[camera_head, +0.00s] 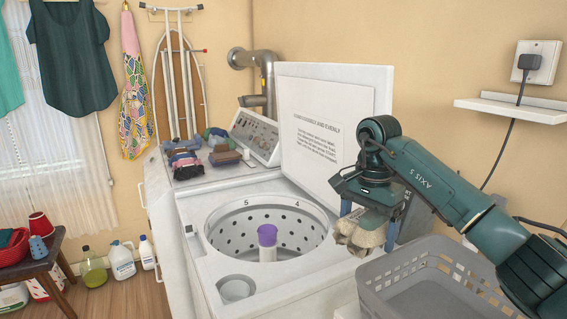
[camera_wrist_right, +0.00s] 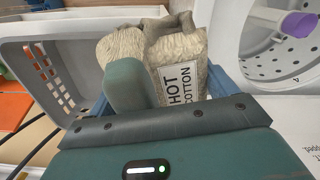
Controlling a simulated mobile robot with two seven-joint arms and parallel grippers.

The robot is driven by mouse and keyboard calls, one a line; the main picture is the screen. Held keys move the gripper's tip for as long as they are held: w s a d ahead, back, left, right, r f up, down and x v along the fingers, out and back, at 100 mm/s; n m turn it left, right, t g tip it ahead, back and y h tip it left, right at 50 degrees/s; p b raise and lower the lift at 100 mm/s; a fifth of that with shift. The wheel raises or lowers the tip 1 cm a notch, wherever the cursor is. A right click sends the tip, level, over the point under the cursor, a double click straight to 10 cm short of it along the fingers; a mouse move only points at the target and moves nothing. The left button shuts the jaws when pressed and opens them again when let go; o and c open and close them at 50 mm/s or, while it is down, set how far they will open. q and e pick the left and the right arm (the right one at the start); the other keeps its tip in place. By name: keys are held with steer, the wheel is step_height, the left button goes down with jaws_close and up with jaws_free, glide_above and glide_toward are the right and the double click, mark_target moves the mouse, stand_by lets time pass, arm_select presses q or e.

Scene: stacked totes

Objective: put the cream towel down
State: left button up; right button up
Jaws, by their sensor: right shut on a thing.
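The cream towel (camera_head: 358,236) hangs bunched from my right gripper (camera_head: 368,212), whose jaws are shut on it. In the head view it is between the open washer and the back left corner of the grey basket (camera_head: 377,293). In the right wrist view the towel (camera_wrist_right: 186,48) carries a tag reading HOT COTTON, and a teal finger (camera_wrist_right: 126,86) of the gripper covers part of it. The basket (camera_wrist_right: 40,35) shows at the left there and the washer drum at the upper right. My left gripper is out of view.
The top-loading washer has its lid (camera_head: 325,125) raised; its drum (camera_head: 230,225) with a purple-topped agitator (camera_head: 267,234) looks empty. Folded clothes (camera_head: 188,158) lie on the machine's left back. A wall shelf (camera_head: 512,108) and hanging cord are behind my right arm. The basket's visible inside is bare.

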steer(key=s+a+f+n, duration=0.2)
steer(key=s+a+n, duration=0.2)
steer(key=s+a, duration=0.25)
steer(key=s+a+f+n, duration=0.3)
steer(key=s+f+n, duration=0.2)
steer(key=s+f, duration=0.5)
steer(key=s, duration=0.2)
steer(key=shift+s+n, duration=0.35)
steer(key=shift+n, duration=0.05)
steer(key=shift+d, duration=0.15)
